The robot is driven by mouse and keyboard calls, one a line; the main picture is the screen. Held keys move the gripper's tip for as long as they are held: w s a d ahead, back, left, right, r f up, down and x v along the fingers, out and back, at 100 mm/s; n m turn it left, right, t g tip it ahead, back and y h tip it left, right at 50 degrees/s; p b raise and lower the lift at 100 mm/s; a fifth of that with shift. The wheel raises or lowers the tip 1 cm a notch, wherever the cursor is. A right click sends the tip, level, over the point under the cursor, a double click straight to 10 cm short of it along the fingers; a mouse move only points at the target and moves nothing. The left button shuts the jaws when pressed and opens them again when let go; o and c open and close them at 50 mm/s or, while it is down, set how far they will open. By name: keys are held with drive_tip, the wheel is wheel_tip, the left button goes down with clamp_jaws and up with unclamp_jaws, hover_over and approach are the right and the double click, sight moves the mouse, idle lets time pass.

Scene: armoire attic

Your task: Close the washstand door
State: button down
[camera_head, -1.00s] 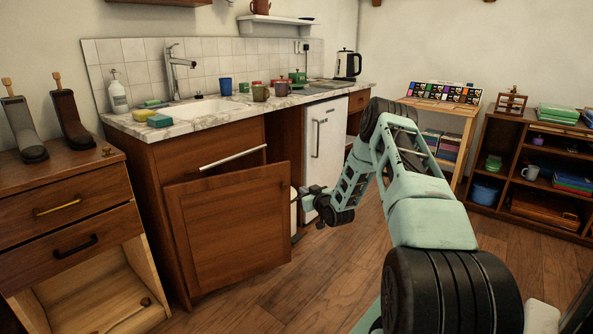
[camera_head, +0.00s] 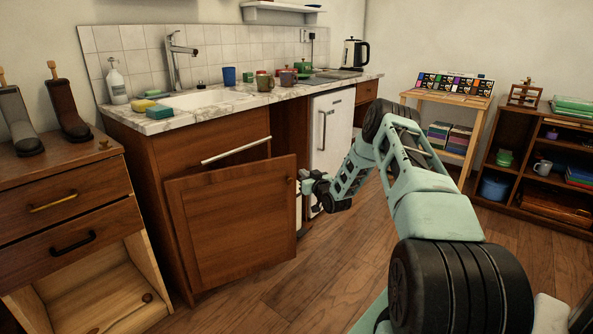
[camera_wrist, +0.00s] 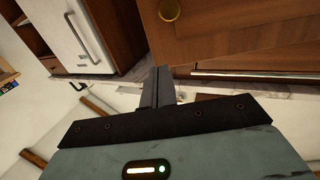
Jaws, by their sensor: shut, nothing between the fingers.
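The washstand door (camera_head: 230,225) is a brown wooden panel below the sink. It stands ajar, with its right edge swung out from the cabinet (camera_head: 155,235). My gripper (camera_head: 304,183) is at the door's right edge, near the upper corner; whether it touches is unclear. In the wrist view, my gripper (camera_wrist: 160,72) is shut and empty. The brass knob (camera_wrist: 169,10) shows just beyond the fingertips, on the door panel (camera_wrist: 245,38). The wrist view looks upside down.
A white bar handle (camera_head: 235,151) juts out above the door. The marble counter (camera_head: 240,100) holds a sink, cups and a kettle (camera_head: 354,54). A white fridge (camera_head: 331,130) stands right of the washstand. A drawer chest (camera_head: 60,200) stands close on the left.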

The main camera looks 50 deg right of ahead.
sight(293, 164)
drive_tip(key=b+x, duration=0.1)
drive_tip(key=x, duration=0.6)
drive_tip(key=shift+s, duration=0.1)
